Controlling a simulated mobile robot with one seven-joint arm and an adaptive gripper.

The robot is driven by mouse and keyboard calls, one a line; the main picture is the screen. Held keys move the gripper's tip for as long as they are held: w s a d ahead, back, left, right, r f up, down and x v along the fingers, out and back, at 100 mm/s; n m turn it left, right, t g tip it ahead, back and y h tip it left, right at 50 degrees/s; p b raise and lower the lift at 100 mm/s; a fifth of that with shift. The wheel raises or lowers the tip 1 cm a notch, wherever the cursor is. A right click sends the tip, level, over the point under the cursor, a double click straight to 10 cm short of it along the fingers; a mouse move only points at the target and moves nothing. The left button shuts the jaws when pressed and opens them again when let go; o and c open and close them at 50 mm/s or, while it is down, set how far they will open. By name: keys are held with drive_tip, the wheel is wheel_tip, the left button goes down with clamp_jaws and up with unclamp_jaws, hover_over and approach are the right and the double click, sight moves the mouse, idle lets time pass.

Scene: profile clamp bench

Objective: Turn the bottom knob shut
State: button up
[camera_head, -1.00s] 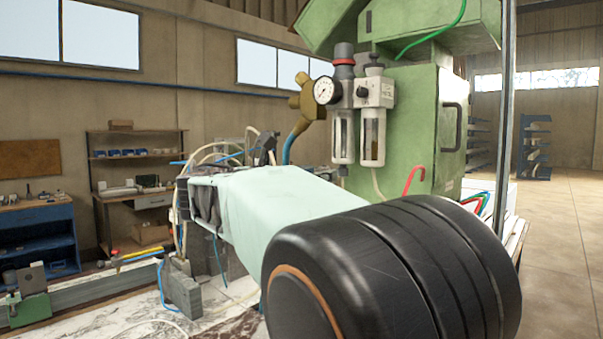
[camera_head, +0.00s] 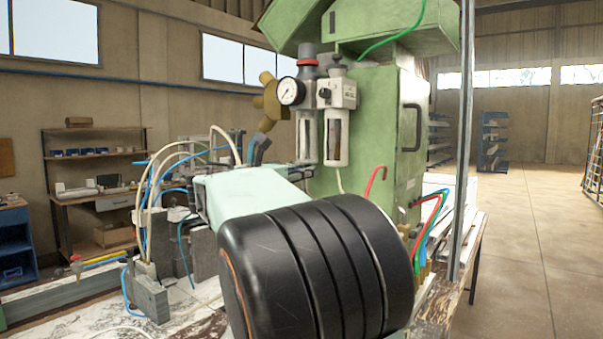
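A brass lobed knob (camera_head: 268,102) stands left of the round pressure gauge (camera_head: 291,91) on the air regulator unit, in the head view. I cannot tell whether this is the bottom knob; no lower knob shows clearly. Small brass fittings (camera_head: 420,243) sit low at the right, where red, green and blue hoses end. A large black ringed cylinder (camera_head: 315,265) and a pale green link behind it, which look like my own arm, fill the lower middle and hide part of the bench. My gripper's fingers cannot be made out.
A green machine cabinet (camera_head: 385,135) stands behind the regulator. A grey upright post (camera_head: 464,150) is to its right. Loose hoses and grey blocks (camera_head: 148,298) crowd the bench at left. Open floor (camera_head: 535,230) lies at right.

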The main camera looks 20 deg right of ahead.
clamp_jaws()
